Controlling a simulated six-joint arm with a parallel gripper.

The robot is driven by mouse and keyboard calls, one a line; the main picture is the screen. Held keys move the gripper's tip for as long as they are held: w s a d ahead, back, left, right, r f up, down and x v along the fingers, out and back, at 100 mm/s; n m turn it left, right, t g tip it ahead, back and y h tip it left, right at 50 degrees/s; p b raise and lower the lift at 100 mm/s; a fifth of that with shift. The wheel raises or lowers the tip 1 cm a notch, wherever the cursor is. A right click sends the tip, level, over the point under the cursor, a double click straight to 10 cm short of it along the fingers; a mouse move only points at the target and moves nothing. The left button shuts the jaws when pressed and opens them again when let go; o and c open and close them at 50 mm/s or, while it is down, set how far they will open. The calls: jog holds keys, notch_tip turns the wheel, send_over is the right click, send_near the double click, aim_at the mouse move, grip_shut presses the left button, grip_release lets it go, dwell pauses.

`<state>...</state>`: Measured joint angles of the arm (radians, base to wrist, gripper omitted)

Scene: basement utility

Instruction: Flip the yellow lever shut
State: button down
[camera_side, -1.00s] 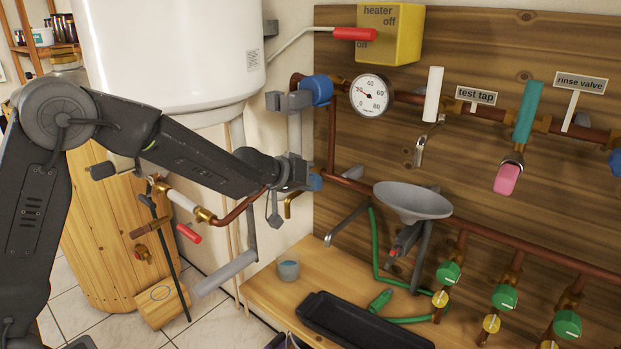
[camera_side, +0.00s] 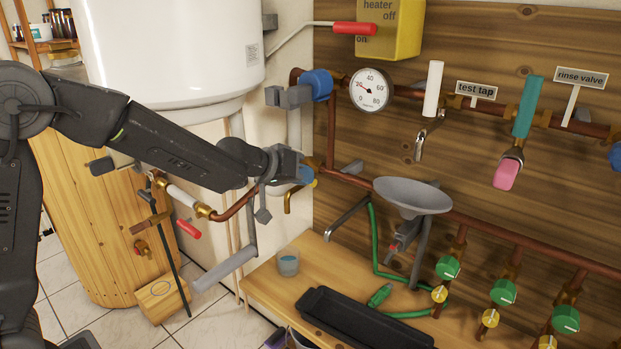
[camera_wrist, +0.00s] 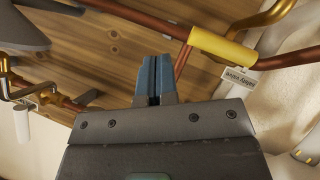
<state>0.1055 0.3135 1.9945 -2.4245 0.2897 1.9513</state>
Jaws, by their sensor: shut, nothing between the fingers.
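The yellow lever (camera_wrist: 222,49) shows as a yellow sleeve at the upper right of the wrist view, beside a small "safety valve" label (camera_wrist: 239,81). It lies slantwise, in line with or in front of a copper pipe; I cannot tell which. In the side view only a small yellow bit (camera_side: 314,182) shows behind my gripper (camera_side: 304,174); the rest is hidden. In the wrist view my gripper (camera_wrist: 153,82) has its blue fingers shut together and empty. The fingertips are left of and below the yellow lever in that picture, apart from it.
Copper pipes run along the wooden wall. A grey funnel (camera_side: 412,196), a gauge (camera_side: 369,91), the white test tap handle (camera_side: 433,88) and a teal lever (camera_side: 528,106) are to the right. A cup (camera_side: 288,263) and black tray (camera_side: 362,321) stand on the bench below. A white tank (camera_side: 170,50) is behind my arm.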

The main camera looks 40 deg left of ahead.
jog(key=s+r, duration=0.2)
jog(key=s, duration=0.1)
jog(key=s+r, duration=0.1)
jog(key=shift+s+d, duration=0.25)
jog(key=shift+s, duration=0.15)
jog(key=s+d+r+m+g+h, duration=0.1)
jog(key=s+d+r+m+h, duration=0.1)
jog(key=s+d+r, duration=0.3)
jog(key=s+d+r+m+g+h, duration=0.1)
jog(key=s+d+r+m+h, duration=0.2)
jog(key=s, duration=0.5)
jog(key=s+a+f+n+g+y, duration=0.1)
jog(key=s+a+f+y, duration=0.3)
jog(key=s, duration=0.4)
jog(key=s+a+f+g+y, duration=0.3)
jog(key=s+a+f+y, duration=0.1)
jog(key=s, duration=0.4)
jog(key=shift+s+a+n+y, duration=0.3)
jog(key=shift+a+n+y, duration=0.1)
jog(key=shift+a, duration=0.15)
